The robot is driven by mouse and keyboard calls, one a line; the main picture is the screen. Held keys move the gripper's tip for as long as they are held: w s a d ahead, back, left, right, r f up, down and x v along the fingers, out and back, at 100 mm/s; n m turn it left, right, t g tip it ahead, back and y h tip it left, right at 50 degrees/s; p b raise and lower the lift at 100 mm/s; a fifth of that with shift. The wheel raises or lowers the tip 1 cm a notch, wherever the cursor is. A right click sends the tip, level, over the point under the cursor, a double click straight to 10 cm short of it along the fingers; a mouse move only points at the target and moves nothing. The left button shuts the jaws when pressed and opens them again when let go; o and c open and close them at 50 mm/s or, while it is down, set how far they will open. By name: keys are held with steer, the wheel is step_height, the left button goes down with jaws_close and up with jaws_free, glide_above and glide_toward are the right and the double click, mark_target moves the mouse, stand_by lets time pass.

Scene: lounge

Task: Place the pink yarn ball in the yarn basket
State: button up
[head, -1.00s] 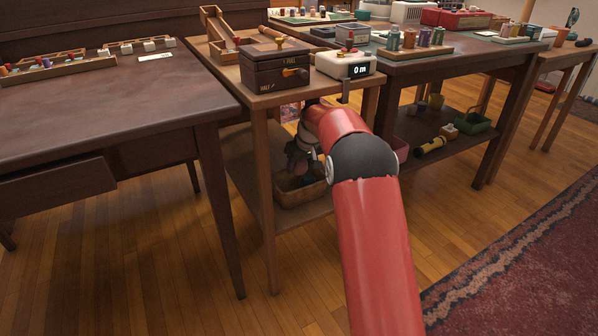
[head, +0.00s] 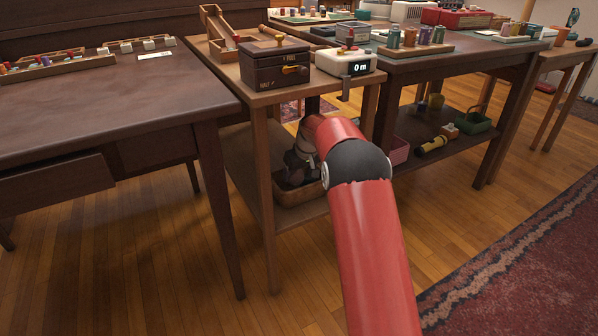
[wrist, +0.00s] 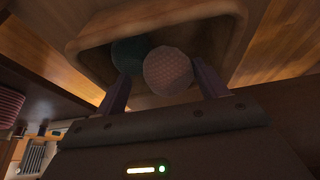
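A pale pink yarn ball (wrist: 168,71) lies in or just above a tan box (wrist: 215,15) in the wrist view, beside a dark teal ball (wrist: 129,54). My gripper (wrist: 162,72) reaches into this box with its two fingers wide apart, one on each side of the pink ball. A gap shows between the left finger and the ball; the right fingertip is close to it. In the head view the box (head: 300,192) stands on the lower shelf of the small table, and my gripper (head: 298,172) is partly hidden by my arm. The balls cannot be made out there.
The small table's top (head: 262,97) with a brown drawer box (head: 275,70) and a white counter (head: 345,64) is above my gripper. A table leg (head: 264,200) stands left of the box. A pink basket (head: 399,150) and a green basket (head: 472,123) stand on the right shelf.

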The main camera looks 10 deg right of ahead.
mark_target(301, 175)
steer(key=shift+r, duration=0.15)
steer(key=shift+r, duration=0.3)
steer(key=v, duration=0.3)
steer(key=shift+p, duration=0.4)
steer(key=s+d, duration=0.4)
steer(key=s, duration=0.7)
steer(key=s+a+r+m, duration=0.1)
steer(key=s+a+r, duration=0.1)
steer(key=s+r, duration=0.5)
steer(key=s+a+r, duration=0.2)
steer(key=s+r, duration=0.2)
steer(key=s, duration=0.6)
steer(key=s+m+t+h, duration=0.1)
steer(key=s+m, duration=0.1)
steer(key=s, duration=1.8)
steer(key=shift+a+r+m+b, duration=0.2)
steer(key=shift+a+m+b, duration=0.1)
steer(key=shift+b, duration=0.05)
steer(key=shift+w+r, duration=0.1)
